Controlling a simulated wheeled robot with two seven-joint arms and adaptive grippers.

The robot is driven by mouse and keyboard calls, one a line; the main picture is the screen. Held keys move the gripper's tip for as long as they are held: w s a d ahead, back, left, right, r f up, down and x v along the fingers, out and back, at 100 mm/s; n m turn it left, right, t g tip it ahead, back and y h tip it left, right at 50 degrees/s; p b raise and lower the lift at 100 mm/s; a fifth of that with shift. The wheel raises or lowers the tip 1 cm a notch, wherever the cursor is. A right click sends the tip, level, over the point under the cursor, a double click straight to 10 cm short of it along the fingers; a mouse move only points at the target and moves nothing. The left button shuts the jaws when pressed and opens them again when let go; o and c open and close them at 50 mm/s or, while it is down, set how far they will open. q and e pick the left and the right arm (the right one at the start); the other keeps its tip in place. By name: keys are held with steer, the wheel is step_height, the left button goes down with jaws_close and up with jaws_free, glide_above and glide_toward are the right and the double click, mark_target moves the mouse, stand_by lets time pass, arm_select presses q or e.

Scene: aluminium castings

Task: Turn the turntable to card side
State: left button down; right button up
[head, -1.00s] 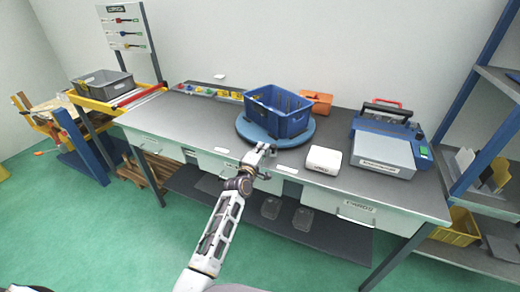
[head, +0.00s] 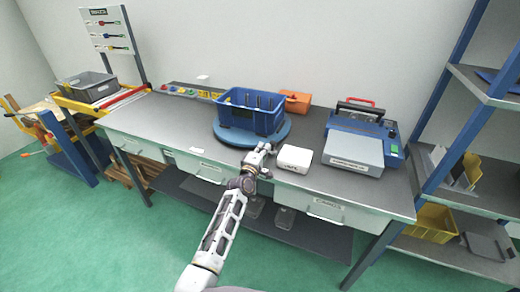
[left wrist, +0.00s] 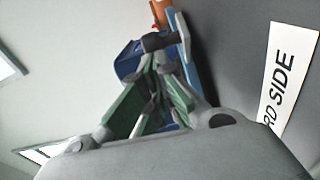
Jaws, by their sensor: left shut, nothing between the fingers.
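The turntable (head: 225,134) is a round blue disc on the grey bench, with a blue crate (head: 242,119) standing on it. The crate has a few dark upright items inside. My left gripper (head: 266,148) is shut and empty at the front right rim of the disc; I cannot tell whether it touches. In the left wrist view its fingers (left wrist: 158,75) meet in front of the blue crate (left wrist: 127,62) and the disc's edge (left wrist: 190,60). A white label (left wrist: 285,85) reading "...RD SIDE" lies on the bench there. My right gripper is not in view.
A white box (head: 294,158) sits close right of my left gripper. A blue and grey machine (head: 355,150) stands farther right. An orange case (head: 296,102) lies behind the turntable.

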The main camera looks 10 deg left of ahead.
arm_select(q)
steer(key=shift+w+d, duration=0.1)
steer(key=shift+d, duration=0.15)
steer(key=shift+d+r, duration=0.25)
steer(key=shift+d+r, duration=0.15)
steer(key=shift+r, duration=0.1)
steer(key=shift+d, duration=0.1)
steer(key=shift+s+d+f, duration=0.1)
steer(key=shift+s+f, duration=0.3)
steer(key=shift+s, duration=0.2)
steer(key=s, duration=0.1)
steer(key=s+a, duration=0.1)
steer(key=s, duration=0.1)
steer(key=shift+a+f, duration=0.1)
steer(key=shift+a, duration=0.15)
steer(key=v, duration=0.8)
steer(key=shift+a, duration=0.2)
